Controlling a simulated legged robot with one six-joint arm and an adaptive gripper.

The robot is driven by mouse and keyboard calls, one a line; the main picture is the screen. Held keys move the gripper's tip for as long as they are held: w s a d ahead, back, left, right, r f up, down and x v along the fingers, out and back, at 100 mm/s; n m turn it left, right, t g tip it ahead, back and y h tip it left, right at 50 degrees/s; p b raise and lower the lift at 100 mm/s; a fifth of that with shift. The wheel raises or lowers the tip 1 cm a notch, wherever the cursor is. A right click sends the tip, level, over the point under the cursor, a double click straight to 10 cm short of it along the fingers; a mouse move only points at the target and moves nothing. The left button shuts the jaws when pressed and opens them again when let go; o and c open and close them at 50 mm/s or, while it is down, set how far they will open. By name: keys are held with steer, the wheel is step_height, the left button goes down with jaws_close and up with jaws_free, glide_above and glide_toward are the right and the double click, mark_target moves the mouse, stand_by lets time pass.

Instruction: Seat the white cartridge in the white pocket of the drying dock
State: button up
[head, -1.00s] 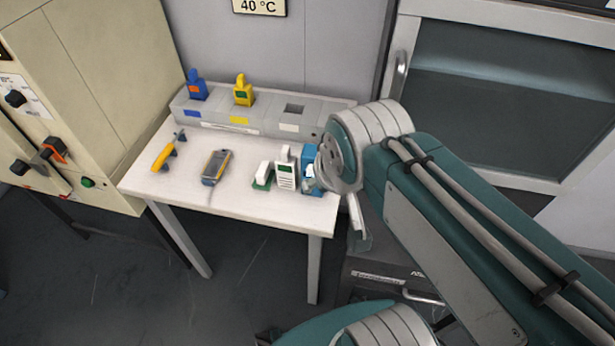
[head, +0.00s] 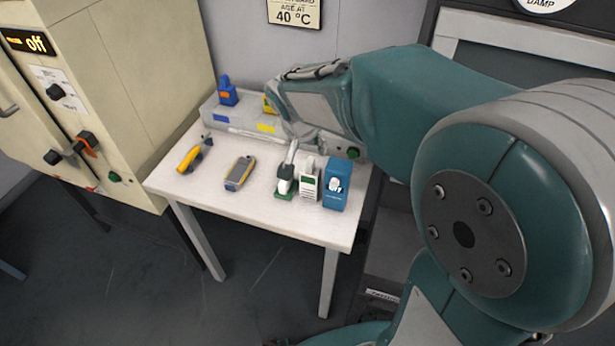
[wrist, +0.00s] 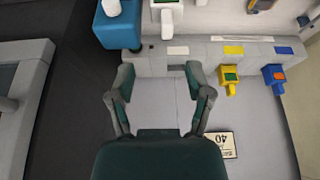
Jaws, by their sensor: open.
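The white pocket beside that label is mostly hidden.
A blue cartridge (head: 228,94) and a yellow cartridge (wrist: 230,82) sit in the dock. A meter (head: 239,172) and yellow tool (head: 190,158) lie to the left.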

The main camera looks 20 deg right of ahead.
mark_target(309, 161)
steer(key=x, duration=0.6)
steer(key=shift+w+a, duration=0.2)
steer(key=shift+w, duration=0.25)
steer(key=x, duration=0.5)
steer(key=shift+w+d+f, duration=0.1)
steer(key=shift+w+f, duration=0.2)
jaws_close()
